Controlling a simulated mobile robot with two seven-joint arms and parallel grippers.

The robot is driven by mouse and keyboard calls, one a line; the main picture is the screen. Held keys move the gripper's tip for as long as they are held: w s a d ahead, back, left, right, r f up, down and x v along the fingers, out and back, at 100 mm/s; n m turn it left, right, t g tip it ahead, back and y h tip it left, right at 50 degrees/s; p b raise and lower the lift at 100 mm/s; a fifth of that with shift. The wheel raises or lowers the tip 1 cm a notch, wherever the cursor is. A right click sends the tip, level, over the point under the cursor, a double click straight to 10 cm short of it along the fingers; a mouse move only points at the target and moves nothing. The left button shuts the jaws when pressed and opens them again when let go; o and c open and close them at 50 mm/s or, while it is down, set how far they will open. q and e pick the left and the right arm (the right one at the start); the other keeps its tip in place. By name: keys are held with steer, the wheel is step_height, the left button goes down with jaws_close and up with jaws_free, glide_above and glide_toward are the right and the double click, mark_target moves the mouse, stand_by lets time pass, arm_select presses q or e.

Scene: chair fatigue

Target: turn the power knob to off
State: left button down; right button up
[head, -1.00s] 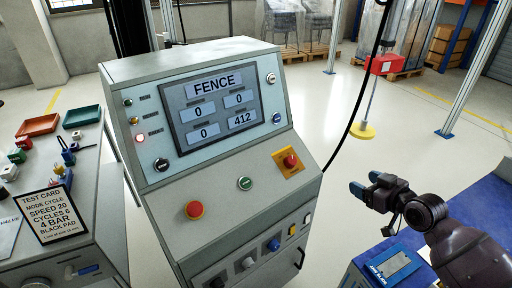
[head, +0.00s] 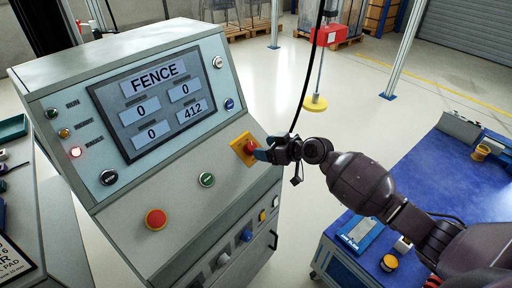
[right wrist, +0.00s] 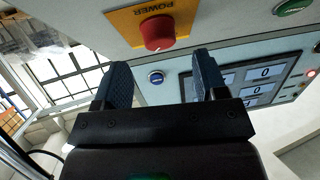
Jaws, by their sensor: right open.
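The power knob (head: 248,147) is red and sits on a yellow plate at the right edge of the console's sloping panel. The right wrist view shows it (right wrist: 158,32) up close under the upside-down word POWER, just beyond my fingertips. My right gripper (head: 265,151) reaches in from the right in the head view, its fingers beside the knob and partly overlapping it there. In the right wrist view the gripper (right wrist: 162,75) is open, with its two blue fingers apart and nothing between them. My left gripper is not in view.
The console (head: 80,130) has a screen (head: 155,100) reading FENCE and 412, with a red lamp (head: 75,152) lit. A red mushroom button (head: 156,219) and a green button (head: 207,180) share the sloping panel. A blue-topped bench (head: 425,180) stands at the right.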

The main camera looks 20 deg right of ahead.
mark_target(251, 148)
steer(key=shift+x, duration=2.1)
steer(key=shift+d, duration=0.1)
steer(key=c, duration=0.9)
